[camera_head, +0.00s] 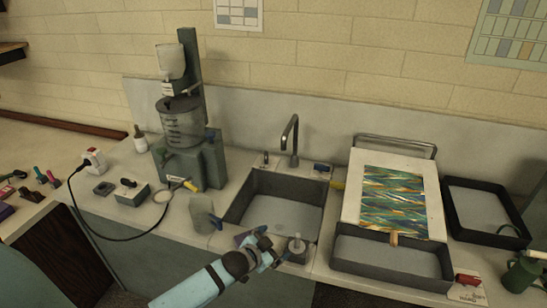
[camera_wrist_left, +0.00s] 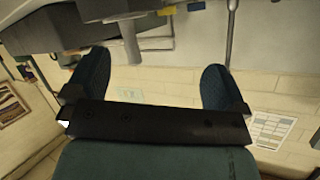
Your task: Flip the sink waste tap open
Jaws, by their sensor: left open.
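The grey sink (camera_head: 282,208) is set in the counter, with a dark faucet (camera_head: 290,138) at its back edge. A small blue fitting (camera_head: 320,168) sits at the sink's back right corner and may be the waste tap; its lever position is too small to tell. The blue fitting also shows at the top of the left wrist view (camera_wrist_left: 165,10), which is upside down. My left gripper (camera_head: 266,243) is over the sink's front rim, apart from the blue fitting. Its two fingers stand wide apart with nothing between them in the left wrist view (camera_wrist_left: 152,85). My right gripper is not in view.
A small pot (camera_head: 297,250) stands right of my left gripper, and a grey beaker (camera_head: 201,215) stands left of the sink. A dark tray (camera_head: 392,263) with a tilted marbled board (camera_head: 352,198) is to the right. A dispenser stand (camera_head: 205,165) is at the left.

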